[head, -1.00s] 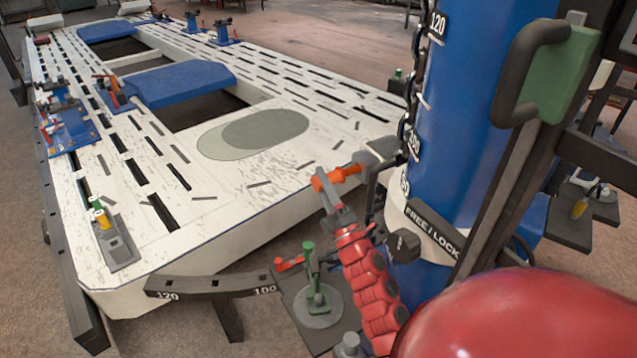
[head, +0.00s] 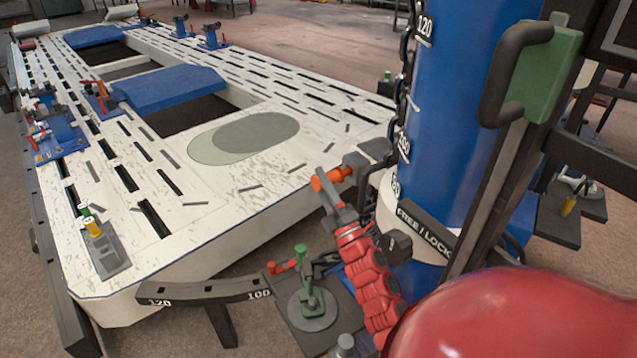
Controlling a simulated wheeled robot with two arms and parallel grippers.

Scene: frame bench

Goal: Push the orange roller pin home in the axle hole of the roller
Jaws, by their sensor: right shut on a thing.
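The orange roller pin (head: 337,174) lies roughly level at the left side of the blue column. Its right end meets the dark grey roller block (head: 370,157); how deep it sits in the axle hole cannot be told. My right gripper (head: 325,190), at the end of a red ribbed arm section, is shut on the pin near its left end. My left gripper is not in view.
The blue column (head: 450,90) with a chain and the FREE/LOCK collar (head: 425,228) stands close on the right. The white slotted frame bench (head: 230,190) fills the left. A green-handled clamp (head: 308,285) stands below my gripper.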

